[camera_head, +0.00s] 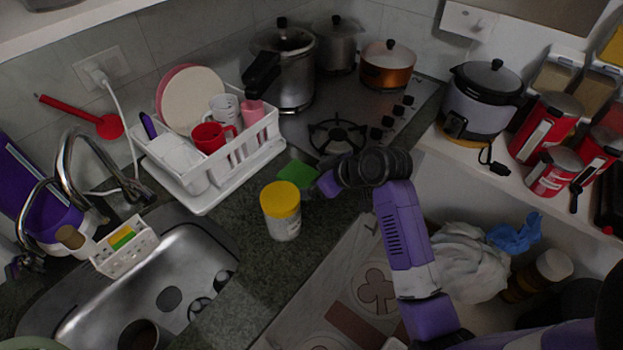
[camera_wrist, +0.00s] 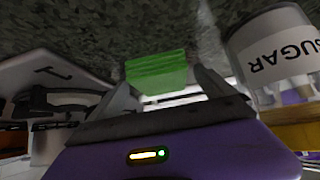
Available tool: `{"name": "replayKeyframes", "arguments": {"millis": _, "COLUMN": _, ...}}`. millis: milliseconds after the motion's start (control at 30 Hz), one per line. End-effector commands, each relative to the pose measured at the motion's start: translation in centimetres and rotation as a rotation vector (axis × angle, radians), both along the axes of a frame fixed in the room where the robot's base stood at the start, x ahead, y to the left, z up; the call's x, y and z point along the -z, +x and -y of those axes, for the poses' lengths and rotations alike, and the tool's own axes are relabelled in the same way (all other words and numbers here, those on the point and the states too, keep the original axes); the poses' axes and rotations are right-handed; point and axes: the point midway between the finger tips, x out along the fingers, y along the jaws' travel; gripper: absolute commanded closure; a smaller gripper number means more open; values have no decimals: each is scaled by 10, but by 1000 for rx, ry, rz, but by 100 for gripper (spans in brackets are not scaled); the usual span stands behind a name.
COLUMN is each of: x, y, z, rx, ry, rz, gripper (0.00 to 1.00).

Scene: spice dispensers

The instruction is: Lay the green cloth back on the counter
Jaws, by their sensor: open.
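The green cloth (camera_head: 297,176) is a small, folded, flat rectangle on the dark stone counter (camera_head: 247,205), between the dish rack and the hob. In the wrist view the green cloth (camera_wrist: 157,72) shows between and just beyond my fingertips. My gripper (camera_head: 322,184) is just right of the cloth. In the wrist view the fingers of my gripper (camera_wrist: 163,82) are apart, one on each side of the cloth's near end. I cannot tell whether a finger touches it. My arm hides part of the counter's front edge.
A yellow-lidded jar (camera_head: 281,211) stands close in front of the cloth; its SUGAR label (camera_wrist: 279,54) shows in the wrist view. The white dish rack (camera_head: 235,155) is at the left, the gas hob (camera_head: 362,103) behind. The sink (camera_head: 150,290) is at the front left.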

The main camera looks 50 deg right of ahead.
Motion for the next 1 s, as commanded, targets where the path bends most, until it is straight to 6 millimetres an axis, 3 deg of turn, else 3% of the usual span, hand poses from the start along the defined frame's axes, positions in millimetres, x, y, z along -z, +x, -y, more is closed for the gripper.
{"name": "replayKeyframes", "arguments": {"millis": 167, "x": -14, "y": -12, "z": 1, "rx": 1, "ry": -1, "rz": 2, "gripper": 6}}
{"name": "replayKeyframes", "arguments": {"millis": 600, "x": -73, "y": -72, "z": 3, "rx": 1, "ry": -2, "rz": 4, "gripper": 6}}
{"name": "replayKeyframes", "arguments": {"millis": 1000, "x": -86, "y": -86, "z": 3, "rx": 0, "ry": 0, "rz": 1, "gripper": 6}}
